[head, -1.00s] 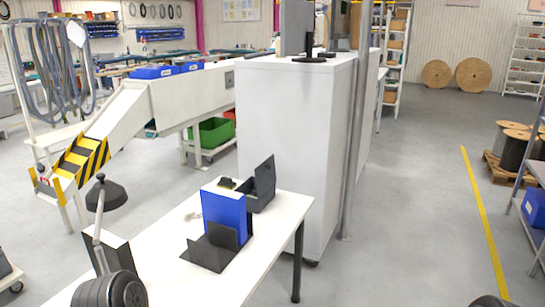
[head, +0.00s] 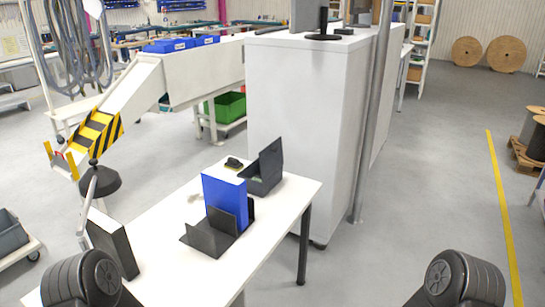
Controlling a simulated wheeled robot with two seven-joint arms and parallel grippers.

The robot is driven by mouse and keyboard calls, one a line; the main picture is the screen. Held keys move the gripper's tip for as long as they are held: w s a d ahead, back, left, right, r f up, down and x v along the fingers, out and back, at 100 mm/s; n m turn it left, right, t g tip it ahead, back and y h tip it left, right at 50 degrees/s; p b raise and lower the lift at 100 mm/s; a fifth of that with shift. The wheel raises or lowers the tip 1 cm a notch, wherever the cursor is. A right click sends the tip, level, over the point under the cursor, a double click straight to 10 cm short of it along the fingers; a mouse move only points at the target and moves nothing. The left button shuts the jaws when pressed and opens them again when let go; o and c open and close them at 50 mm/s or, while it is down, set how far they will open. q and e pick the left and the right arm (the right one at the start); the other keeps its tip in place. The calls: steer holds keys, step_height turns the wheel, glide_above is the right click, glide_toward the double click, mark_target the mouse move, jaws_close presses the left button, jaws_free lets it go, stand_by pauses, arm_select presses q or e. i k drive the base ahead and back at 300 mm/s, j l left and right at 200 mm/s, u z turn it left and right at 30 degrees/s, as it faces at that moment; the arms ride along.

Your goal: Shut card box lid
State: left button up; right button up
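The card box is a small dark grey box (head: 262,187) on the white table, near its far end, in the head view. Its lid (head: 270,160) stands open, tilted up on the right side of the box. Something pale green shows inside, too small to make out. A dark part of an arm of mine shows at the bottom left and another at the bottom right. Neither gripper is in view.
On the white table (head: 180,225), a blue binder (head: 224,197) stands in a black holder (head: 210,238) in front of the box. A small black object (head: 233,162) lies left of the box. A black lamp (head: 101,182) is at the left. A tall white cabinet (head: 295,130) stands behind.

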mark_target(271, 158)
steer(key=u, duration=0.35)
steer(key=i+l+u, duration=0.1)
steer(key=l+u, duration=0.2)
steer(key=u, duration=0.15)
steer(key=l+u, duration=0.7)
steer(key=u, duration=0.2)
steer(key=l+u, duration=0.1)
steer(key=l, duration=0.5)
steer(key=k+l, duration=0.15)
steer(key=l, duration=0.4)
steer(key=l+u, duration=0.15)
steer(key=l, duration=0.4)
steer(key=k+l+u, duration=0.1)
steer(key=l, duration=0.5)
steer(key=k, duration=0.05)
